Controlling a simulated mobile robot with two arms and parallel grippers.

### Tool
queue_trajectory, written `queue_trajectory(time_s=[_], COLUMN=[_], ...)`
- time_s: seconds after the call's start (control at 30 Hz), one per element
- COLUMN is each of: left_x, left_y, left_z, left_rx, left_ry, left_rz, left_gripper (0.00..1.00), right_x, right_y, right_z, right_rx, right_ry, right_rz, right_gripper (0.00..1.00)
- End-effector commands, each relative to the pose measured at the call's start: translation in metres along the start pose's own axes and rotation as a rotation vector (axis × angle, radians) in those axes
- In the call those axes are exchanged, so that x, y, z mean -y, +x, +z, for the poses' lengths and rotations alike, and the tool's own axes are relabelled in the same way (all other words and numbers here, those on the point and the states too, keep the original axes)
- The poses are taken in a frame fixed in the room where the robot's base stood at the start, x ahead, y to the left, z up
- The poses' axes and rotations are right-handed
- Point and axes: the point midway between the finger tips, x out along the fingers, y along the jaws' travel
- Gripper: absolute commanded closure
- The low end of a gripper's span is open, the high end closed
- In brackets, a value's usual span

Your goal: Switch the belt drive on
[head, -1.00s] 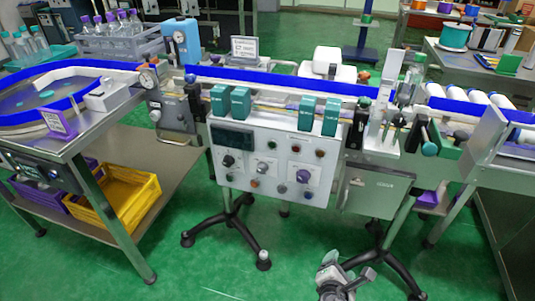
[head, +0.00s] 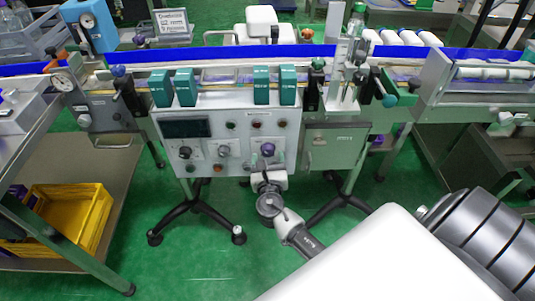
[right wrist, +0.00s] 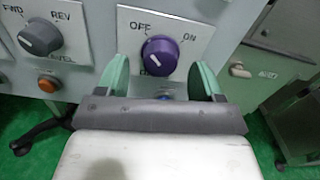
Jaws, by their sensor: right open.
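The control panel (head: 228,140) hangs under the conveyor in the head view. Its purple rotary knob (head: 267,149) is at the lower right of the panel. In the right wrist view the purple knob (right wrist: 160,56) sits on a plate marked OFF at upper left and ON at upper right. I cannot tell for sure which mark it points to. My right gripper (head: 267,172) is just in front of the knob. In the right wrist view its green fingertips (right wrist: 160,68) are spread to either side of the knob, with gaps. My left gripper is not in view.
A grey FWD/REV knob (right wrist: 40,38) and an orange button (right wrist: 48,84) are left of the purple knob. A grey box (head: 335,147) hangs to the right of the panel. A black-footed stand (head: 190,213) is below.

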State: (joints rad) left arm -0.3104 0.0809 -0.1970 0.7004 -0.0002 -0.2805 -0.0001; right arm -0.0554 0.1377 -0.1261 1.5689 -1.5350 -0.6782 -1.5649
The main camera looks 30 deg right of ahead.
Motion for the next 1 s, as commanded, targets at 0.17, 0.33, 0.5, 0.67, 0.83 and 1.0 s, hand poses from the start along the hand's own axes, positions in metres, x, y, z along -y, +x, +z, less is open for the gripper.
queue_trajectory(time_s=[0.17,0.33,0.5,0.67,0.83,1.0], left_x=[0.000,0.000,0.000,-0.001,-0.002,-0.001], left_y=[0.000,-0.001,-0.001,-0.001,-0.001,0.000], left_z=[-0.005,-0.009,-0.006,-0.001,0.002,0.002], left_rx=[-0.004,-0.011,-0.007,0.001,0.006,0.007], left_ry=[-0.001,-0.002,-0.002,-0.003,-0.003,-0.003], left_rz=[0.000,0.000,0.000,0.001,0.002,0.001], left_gripper=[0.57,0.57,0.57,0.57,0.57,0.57], right_x=[0.000,0.000,0.000,0.000,0.000,0.000], right_y=[0.018,0.021,0.021,0.021,0.021,0.021], right_z=[0.000,-0.001,0.000,0.000,0.000,-0.001], right_rx=[0.000,-0.001,-0.001,-0.001,-0.001,-0.001], right_ry=[0.001,0.001,0.001,0.001,0.001,0.010], right_rz=[0.000,0.000,0.000,0.000,0.000,0.000], right_gripper=[0.33,0.33,0.33,0.57,0.82,0.82])
